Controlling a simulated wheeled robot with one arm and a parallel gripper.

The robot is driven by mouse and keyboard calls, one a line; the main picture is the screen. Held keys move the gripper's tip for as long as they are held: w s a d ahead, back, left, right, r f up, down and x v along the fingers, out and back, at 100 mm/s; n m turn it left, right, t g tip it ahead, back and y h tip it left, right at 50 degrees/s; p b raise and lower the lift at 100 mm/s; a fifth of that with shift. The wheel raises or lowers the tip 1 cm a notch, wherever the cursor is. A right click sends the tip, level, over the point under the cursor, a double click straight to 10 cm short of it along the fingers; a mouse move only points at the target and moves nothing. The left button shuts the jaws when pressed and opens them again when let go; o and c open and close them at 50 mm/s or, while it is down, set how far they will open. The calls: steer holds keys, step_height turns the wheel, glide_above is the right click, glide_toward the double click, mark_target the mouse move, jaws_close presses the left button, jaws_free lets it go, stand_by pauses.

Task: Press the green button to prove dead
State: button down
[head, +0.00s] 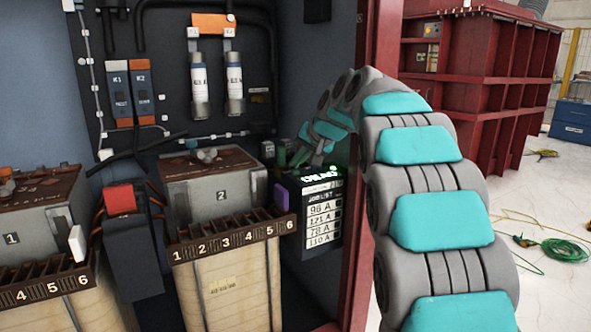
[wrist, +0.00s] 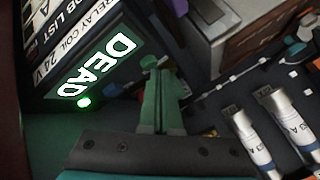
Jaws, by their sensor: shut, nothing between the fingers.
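A black box (head: 310,215) with a job list on its front stands right of transformer 2. Its top face shows the word DEAD lit in green (head: 322,177). I cannot tell whether this spot is the button or a lamp. My gripper (wrist: 158,68) is shut and empty, its fingers tinted green, and it lies to the right of the sign. In the head view my gripper (head: 300,156) is small and partly hidden by my arm, just above the box's back left.
Transformer 2 (head: 213,180) and its numbered terminal strip (head: 232,240) stand left of the box. Two white-and-blue cylinders (head: 199,92) hang on the back panel. A red cabinet post (head: 375,40) stands right of the box. Cables lie on the floor at right.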

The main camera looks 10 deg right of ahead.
steer(key=shift+r, duration=0.5)
step_height(320, 180, up, 5)
steer(key=p, duration=0.4)
stand_by(0.6)
steer(key=s+f+n+g+h, duration=0.1)
steer(key=s+f+g, duration=0.2)
steer(key=s+f, duration=0.6)
steer(key=s+f+n+g+h, duration=0.1)
steer(key=s+f+g, duration=0.2)
steer(key=s+f, duration=0.6)
steer(key=s+f+n+g+h, duration=0.1)
steer(key=s+f+g, duration=0.3)
steer(key=s, duration=3.1)
step_height(320, 180, down, 5)
steer(key=shift+s+f+n+h, duration=0.1)
steer(key=shift+s+n+h, duration=0.25)
steer(key=shift+n, duration=0.25)
